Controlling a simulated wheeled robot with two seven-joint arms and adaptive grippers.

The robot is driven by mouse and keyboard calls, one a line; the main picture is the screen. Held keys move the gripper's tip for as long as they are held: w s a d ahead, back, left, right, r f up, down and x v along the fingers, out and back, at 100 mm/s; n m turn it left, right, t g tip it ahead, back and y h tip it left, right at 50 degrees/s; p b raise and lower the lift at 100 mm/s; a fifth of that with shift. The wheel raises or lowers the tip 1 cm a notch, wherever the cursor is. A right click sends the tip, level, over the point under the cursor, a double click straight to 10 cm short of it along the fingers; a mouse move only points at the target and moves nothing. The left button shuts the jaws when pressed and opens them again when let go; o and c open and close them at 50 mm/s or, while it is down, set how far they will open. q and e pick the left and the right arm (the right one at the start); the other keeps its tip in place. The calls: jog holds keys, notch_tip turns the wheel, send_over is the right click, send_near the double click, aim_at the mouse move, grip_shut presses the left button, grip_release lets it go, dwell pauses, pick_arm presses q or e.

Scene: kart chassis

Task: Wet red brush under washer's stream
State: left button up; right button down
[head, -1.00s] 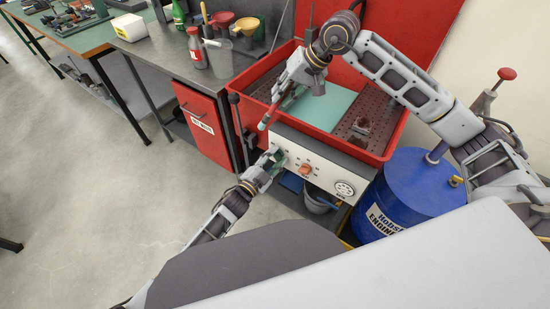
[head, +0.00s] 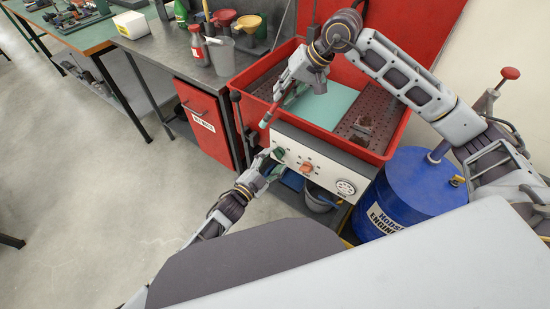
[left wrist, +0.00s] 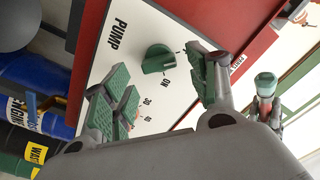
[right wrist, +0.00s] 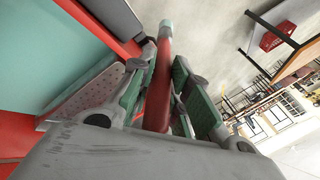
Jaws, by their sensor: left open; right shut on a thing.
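The red brush (right wrist: 160,85) has a pale teal end and is held in my right gripper (head: 292,88). It slants down over the front left corner of the washer's red basin (head: 398,135). No water stream shows. My left gripper (head: 265,165) is open and empty at the left of the washer's white front panel (head: 325,173). In the left wrist view, the green PUMP knob (left wrist: 158,58) lies ahead between the parted green finger pads, apart from them as far as I can tell. The brush also shows at the right of that view (left wrist: 265,88).
An orange-red knob (head: 306,168) and a gauge (head: 345,187) share the panel. A blue drum (head: 410,195) stands right of the washer. A red cabinet with a bench (head: 190,70) holding bottles and funnels stands left.

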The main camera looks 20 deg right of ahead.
pick_arm(q)
jog(key=v, duration=0.9)
jog(key=shift+s+a+f, duration=0.1)
jog(key=shift+a, duration=0.05)
dwell(0.8)
